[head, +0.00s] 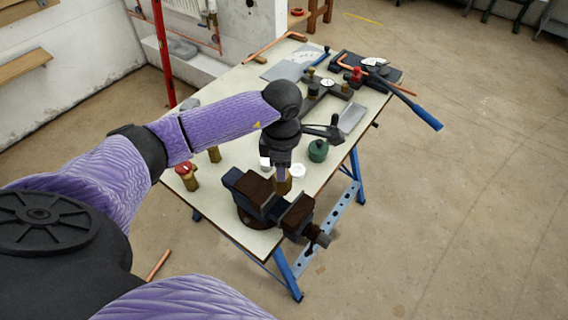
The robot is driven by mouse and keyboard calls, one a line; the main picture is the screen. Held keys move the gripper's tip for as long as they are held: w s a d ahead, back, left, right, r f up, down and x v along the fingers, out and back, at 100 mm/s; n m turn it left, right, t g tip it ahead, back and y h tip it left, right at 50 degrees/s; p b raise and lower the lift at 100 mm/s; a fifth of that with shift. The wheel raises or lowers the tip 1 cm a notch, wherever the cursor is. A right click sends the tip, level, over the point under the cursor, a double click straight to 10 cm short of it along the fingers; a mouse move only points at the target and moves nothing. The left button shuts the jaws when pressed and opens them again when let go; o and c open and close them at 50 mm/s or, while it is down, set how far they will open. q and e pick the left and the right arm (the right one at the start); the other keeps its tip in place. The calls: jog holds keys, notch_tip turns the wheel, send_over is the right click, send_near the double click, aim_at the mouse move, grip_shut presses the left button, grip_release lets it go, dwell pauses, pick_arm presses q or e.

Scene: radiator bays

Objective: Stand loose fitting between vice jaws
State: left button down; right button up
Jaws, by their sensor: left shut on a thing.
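My left gripper (281,172) points down over the vice (252,196) at the near end of the workbench. It is shut on a small brass-coloured fitting (283,186), which hangs upright below the fingers. The fitting is at the gap between the vice's dark jaws; from this angle I cannot tell whether it touches them. The vice's front jaw (298,212) and its screw end stick out past the bench edge. The gripper hides the top of the fitting. My right gripper is out of view.
A copper pipe (275,46) lies at the far end. The floor to the right is clear.

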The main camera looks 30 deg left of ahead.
aim_at(283, 190)
pick_arm(q)
jog(key=shift+f, duration=0.55)
notch_tip(283, 190, down, 8)
jog(key=b, duration=0.7)
jog(key=shift+c, duration=1.6)
grip_release()
jog(key=shift+r, duration=0.1)
